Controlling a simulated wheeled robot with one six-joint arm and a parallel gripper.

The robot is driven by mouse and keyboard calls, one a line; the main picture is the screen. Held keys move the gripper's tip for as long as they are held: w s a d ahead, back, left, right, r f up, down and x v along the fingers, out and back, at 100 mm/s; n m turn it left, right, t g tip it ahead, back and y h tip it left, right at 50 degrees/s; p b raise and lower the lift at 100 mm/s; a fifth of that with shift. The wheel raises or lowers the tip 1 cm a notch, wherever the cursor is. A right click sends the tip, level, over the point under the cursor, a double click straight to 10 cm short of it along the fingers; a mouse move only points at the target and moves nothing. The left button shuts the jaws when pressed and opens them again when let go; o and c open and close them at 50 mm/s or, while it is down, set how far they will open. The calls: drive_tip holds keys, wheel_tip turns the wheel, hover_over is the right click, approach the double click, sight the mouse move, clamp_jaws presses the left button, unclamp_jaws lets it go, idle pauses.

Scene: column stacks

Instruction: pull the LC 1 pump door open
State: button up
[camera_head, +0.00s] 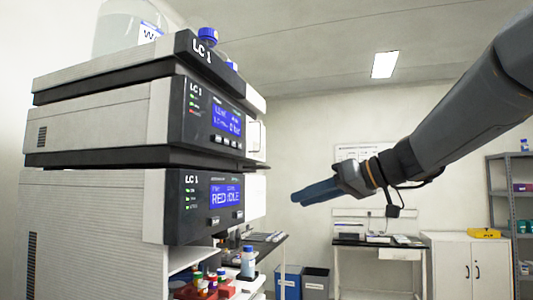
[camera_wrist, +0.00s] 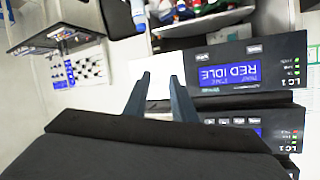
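The LC 1 stack stands at the left in the head view. Its pump module (camera_head: 212,118), with a blue screen that seems to show a bar reading, sits above the "RED IDLE" module (camera_head: 205,205). A pale panel with a handle-like outline, seemingly the pump door (camera_head: 256,140), is seen edge-on at the pump's right end and looks closed. My gripper (camera_head: 297,197) points left, to the right of the stack and apart from it. In the wrist view the stack appears upside down. There my gripper (camera_wrist: 161,75) is open, its two fingers apart with nothing visibly held.
Bottles with blue caps (camera_head: 207,36) stand on top of the stack. Small capped vials (camera_head: 205,285) and a bottle (camera_head: 248,262) sit on a shelf below. Bins (camera_head: 316,282), a desk (camera_head: 378,244) and a white cabinet (camera_head: 465,262) stand farther back.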

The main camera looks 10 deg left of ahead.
drive_tip(key=s+a+r+n+y+p, duration=0.1)
drive_tip(key=a+r+n+y, duration=0.1)
drive_tip(key=r, duration=0.6)
drive_tip(key=a+r+n+y, duration=0.1)
drive_tip(key=r+n+y, duration=0.1)
drive_tip(key=r, duration=0.6)
drive_tip(key=p+x, duration=0.4)
drive_tip(key=x, duration=0.3)
drive_tip(key=shift+a, duration=0.3)
drive_tip(key=shift+c, duration=0.5)
clamp_jaws()
